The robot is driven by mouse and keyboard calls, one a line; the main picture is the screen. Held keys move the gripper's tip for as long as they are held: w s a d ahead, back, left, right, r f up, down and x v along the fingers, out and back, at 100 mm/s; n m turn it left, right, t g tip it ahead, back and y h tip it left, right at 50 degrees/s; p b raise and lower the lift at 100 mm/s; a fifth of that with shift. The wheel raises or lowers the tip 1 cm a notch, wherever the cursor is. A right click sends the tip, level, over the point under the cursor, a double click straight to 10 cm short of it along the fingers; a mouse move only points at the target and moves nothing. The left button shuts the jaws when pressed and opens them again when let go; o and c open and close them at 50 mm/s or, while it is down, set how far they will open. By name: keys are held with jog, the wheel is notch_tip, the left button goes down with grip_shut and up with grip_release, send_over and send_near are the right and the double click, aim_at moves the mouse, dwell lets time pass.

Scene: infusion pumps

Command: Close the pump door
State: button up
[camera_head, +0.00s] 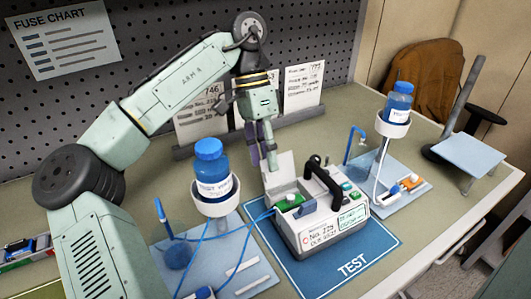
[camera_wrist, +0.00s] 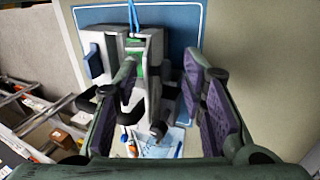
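The white infusion pump (camera_head: 325,225) stands on the blue TEST mat (camera_head: 375,245). Its door (camera_head: 281,172) is a pale panel standing up at the pump's back left, open, with green parts (camera_head: 288,202) exposed in front of it. My gripper (camera_head: 262,155) points down just behind and beside the raised door. In the wrist view my gripper (camera_wrist: 165,75) has its purple-padded fingers apart. The pump (camera_wrist: 112,60) and the upright door (camera_wrist: 155,75) show between and left of the fingers. I cannot tell whether a finger touches the door.
A blue-capped bottle in a holder (camera_head: 215,190) stands left of the pump, with blue tubing running to it. Another bottle (camera_head: 397,102) stands on a second tray (camera_head: 408,195) at right. The pump's black handle (camera_head: 325,185) rises beside the door. A perforated wall closes off the back.

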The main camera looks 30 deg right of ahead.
grip_shut()
dwell(0.4)
